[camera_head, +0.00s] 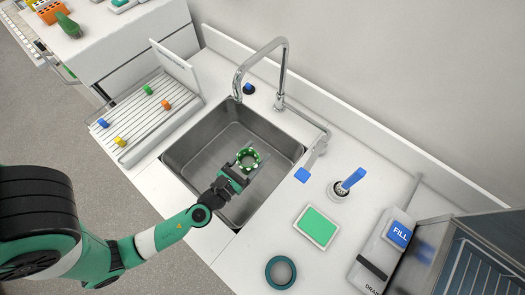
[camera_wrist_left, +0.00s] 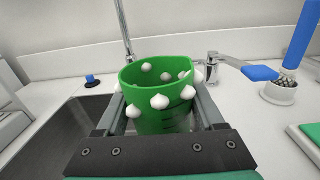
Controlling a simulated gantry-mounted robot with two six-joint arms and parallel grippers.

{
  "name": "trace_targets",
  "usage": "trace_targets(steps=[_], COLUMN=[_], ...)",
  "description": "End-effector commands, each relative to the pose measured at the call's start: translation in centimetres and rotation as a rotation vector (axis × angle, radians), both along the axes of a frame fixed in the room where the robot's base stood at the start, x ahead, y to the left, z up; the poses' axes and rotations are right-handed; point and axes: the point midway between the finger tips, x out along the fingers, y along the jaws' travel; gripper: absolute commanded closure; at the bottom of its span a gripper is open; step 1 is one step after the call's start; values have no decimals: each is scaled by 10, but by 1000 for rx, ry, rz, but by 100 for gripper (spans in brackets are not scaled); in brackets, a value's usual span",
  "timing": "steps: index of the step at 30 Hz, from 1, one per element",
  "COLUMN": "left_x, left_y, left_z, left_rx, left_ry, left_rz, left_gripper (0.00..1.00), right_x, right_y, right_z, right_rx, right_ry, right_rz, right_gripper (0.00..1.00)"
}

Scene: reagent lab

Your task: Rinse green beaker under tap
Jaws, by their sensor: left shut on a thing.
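The green beaker (camera_head: 248,159) is over the steel sink basin (camera_head: 201,143), with white blobs around its rim and inside wall. In the left wrist view the green beaker (camera_wrist_left: 158,112) stands upright between the two fingers. My left gripper (camera_head: 236,174) is shut on it. The chrome tap (camera_head: 284,72) arches over the back of the sink, and the beaker is in front of its spout. The tap also shows in the left wrist view (camera_wrist_left: 124,30). A lever with a blue end (camera_head: 302,175) is right of the sink. My right gripper is in neither view.
A drying rack (camera_head: 140,115) with coloured clips stands left of the sink.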

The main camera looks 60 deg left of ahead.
Motion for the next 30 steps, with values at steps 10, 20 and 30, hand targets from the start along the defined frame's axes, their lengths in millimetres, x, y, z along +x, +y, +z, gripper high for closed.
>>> trace_targets(steps=[10, 20, 30], left_x=[9, 22, 36], left_y=[29, 73, 115], left_z=[-8, -16, -25], left_rx=[2, 2, 1], left_ry=[-4, -4, -3], left_rz=[7, 5, 1], left_gripper=[84, 84, 84], right_x=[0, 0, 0], right_y=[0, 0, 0], right_z=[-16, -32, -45], right_rx=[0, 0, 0], right_ry=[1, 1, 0], right_rz=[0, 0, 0], right_gripper=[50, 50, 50])
